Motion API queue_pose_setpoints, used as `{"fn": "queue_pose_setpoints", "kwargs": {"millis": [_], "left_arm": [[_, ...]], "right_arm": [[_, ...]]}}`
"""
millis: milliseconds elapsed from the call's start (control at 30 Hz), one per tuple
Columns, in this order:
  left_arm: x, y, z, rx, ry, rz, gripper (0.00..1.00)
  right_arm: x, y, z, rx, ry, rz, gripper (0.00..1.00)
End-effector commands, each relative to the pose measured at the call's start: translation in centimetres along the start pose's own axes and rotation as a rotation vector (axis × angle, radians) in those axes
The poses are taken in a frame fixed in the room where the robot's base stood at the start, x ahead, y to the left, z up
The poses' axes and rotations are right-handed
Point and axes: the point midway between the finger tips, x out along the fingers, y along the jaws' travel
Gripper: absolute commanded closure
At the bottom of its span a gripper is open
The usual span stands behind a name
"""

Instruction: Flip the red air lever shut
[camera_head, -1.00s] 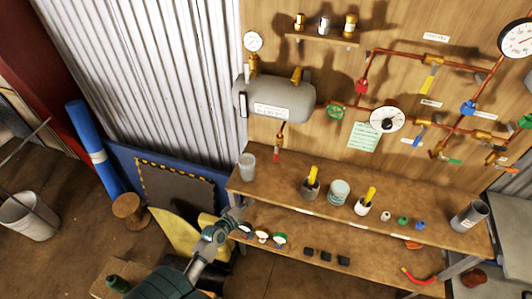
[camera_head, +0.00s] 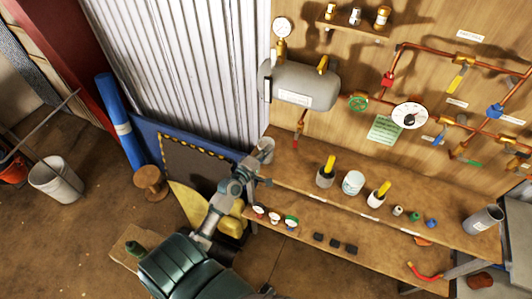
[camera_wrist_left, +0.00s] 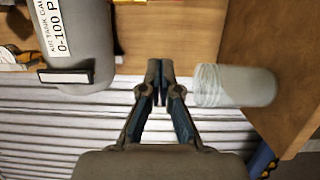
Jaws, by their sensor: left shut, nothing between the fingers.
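The red air lever (camera_head: 296,138) hangs below the grey air tank (camera_head: 315,92) at the end of a short copper pipe in the head view. My left gripper (camera_head: 258,163) is low and left of it, apart from it, by the left end of the bench. In the wrist view my left gripper (camera_wrist_left: 160,72) is shut and empty, with the tank (camera_wrist_left: 78,45) to its left. I cannot make out the lever in that view. My right gripper is not in view.
A translucent cup (camera_wrist_left: 238,86) stands close beside the left fingers; the head view shows it (camera_head: 267,145) at the end of the wooden bench (camera_head: 300,172). Several pots stand further right.

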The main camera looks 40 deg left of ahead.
Motion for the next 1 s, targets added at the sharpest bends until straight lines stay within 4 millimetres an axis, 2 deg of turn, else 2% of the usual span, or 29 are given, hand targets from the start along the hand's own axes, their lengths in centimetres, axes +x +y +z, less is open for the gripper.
{"fn": "queue_pose_setpoints", "kwargs": {"millis": [100, 267, 400, 533, 1000], "left_arm": [[2.8, 0.3, 0.0, -0.001, 0.000, 0.002, 1.00], [6.0, 0.2, 0.0, 0.000, 0.000, 0.002, 1.00], [6.4, 0.3, 2.3, -0.004, -0.001, 0.000, 1.00], [6.6, 0.2, 3.4, -0.001, 0.000, 0.000, 1.00], [6.8, 0.0, 3.9, 0.000, 0.000, 0.000, 1.00]], "right_arm": [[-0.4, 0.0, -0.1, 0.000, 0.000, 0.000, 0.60], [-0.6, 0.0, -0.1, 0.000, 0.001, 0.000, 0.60], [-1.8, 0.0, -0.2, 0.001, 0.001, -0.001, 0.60], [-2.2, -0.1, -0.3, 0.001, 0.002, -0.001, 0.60], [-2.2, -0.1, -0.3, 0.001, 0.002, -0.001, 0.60]]}}
